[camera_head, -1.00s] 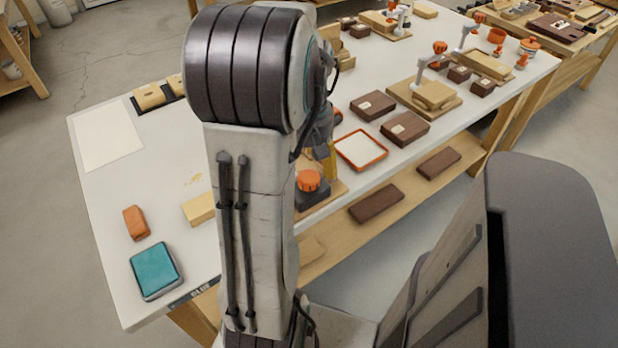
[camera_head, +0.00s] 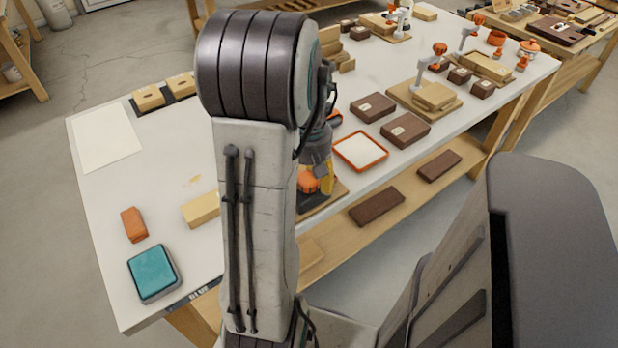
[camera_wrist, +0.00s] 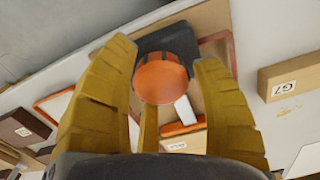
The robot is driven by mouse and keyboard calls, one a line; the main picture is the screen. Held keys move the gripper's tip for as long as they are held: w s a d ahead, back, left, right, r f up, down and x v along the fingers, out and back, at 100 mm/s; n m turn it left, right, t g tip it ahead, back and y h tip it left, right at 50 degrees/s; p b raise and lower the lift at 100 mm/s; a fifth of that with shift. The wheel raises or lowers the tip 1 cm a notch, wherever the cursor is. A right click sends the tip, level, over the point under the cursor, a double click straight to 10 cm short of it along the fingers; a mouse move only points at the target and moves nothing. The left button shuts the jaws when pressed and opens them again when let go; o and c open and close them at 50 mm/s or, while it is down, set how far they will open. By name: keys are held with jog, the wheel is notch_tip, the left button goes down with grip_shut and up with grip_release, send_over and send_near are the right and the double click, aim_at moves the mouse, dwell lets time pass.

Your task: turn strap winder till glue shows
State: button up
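The strap winder's orange round knob (camera_wrist: 162,78) sits on a dark body (camera_wrist: 172,42) on a wooden board (camera_wrist: 214,20) in the wrist view. In the head view the knob (camera_head: 308,181) shows at the table's front edge, partly covered by my gripper (camera_head: 327,176). In the wrist view my gripper (camera_wrist: 164,58) has its yellow fingers spread, with the knob between the tips. I cannot tell whether they touch it. A white bar (camera_wrist: 185,109) with an orange end lies beside the knob. I cannot make out any glue.
An orange-rimmed white tray (camera_head: 361,151) and brown boxes (camera_head: 405,130) lie right of my gripper. A tan block (camera_head: 201,209), an orange block (camera_head: 134,225) and a teal pad (camera_head: 152,272) lie left. A box marked G7 (camera_wrist: 290,77) shows in the wrist view.

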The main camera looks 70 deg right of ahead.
aim_at(309, 178)
jog(key=c, duration=0.8)
jog(key=m, duration=0.5)
jog(key=shift+a+f+m, duration=0.1)
jog(key=shift+a+m, duration=0.05)
jog(key=shift+m, duration=0.15)
jog(key=shift+c, duration=0.3)
jog(key=o, duration=1.2)
jog(key=shift+r, duration=0.6)
notch_tip(309, 178, up, 11)
